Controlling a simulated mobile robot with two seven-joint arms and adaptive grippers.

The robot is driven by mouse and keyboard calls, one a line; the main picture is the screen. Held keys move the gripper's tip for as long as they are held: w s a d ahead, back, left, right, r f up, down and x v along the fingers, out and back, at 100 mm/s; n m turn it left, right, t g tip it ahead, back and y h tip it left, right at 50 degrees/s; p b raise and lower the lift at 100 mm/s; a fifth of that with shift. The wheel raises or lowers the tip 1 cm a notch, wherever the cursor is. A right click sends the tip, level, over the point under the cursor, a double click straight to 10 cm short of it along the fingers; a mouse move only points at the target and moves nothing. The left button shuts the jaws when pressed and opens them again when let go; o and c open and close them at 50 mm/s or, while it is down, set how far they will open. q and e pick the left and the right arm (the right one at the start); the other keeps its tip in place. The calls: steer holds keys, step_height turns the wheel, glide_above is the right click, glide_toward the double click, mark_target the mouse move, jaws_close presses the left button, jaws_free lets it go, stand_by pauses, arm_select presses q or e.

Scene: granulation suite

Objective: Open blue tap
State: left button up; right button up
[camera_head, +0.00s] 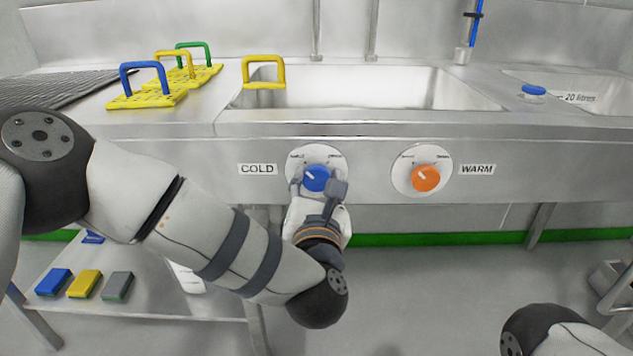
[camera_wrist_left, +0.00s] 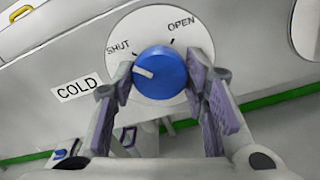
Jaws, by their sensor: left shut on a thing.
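The blue tap (camera_head: 316,177) is a round knob on a white dial on the sink's front panel, beside the COLD label (camera_head: 258,169). In the left wrist view the blue tap (camera_wrist_left: 163,70) has its white mark pointing left, on the side of the word SHUT; OPEN is printed at upper right. My left gripper (camera_head: 319,187) is at the knob from below. Its two purple-padded fingers (camera_wrist_left: 160,82) are closed on either side of the knob. My right gripper is out of view; only part of my right arm shows at bottom right.
An orange tap (camera_head: 426,178) with a WARM label is to the right. Yellow perforated holders with coloured handles (camera_head: 148,98) stand on the left counter. Blue, yellow and grey blocks (camera_head: 84,284) lie on the lower shelf (camera_head: 150,305). The panel between the taps is clear.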

arm_select(q)
steer(key=shift+m, duration=0.3)
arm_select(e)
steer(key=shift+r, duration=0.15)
arm_select(q)
steer(key=m+p, duration=0.2)
steer(key=m, duration=0.1)
steer(key=shift+r, duration=0.15)
steer(key=m+p, duration=0.2)
steer(key=m, duration=0.3)
steer(key=shift+p, duration=0.3)
steer(key=m+p, duration=0.2)
steer(key=m, duration=0.2)
steer(key=shift+m, duration=0.4)
steer(key=shift+m+p, duration=0.6)
steer(key=shift+m, duration=1.4)
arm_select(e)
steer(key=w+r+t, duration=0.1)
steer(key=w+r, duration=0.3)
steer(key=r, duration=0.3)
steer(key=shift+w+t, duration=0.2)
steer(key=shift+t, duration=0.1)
arm_select(q)
steer(key=shift+m, duration=0.3)
steer(key=o, duration=1.1)
steer(key=shift+o, duration=0.2)
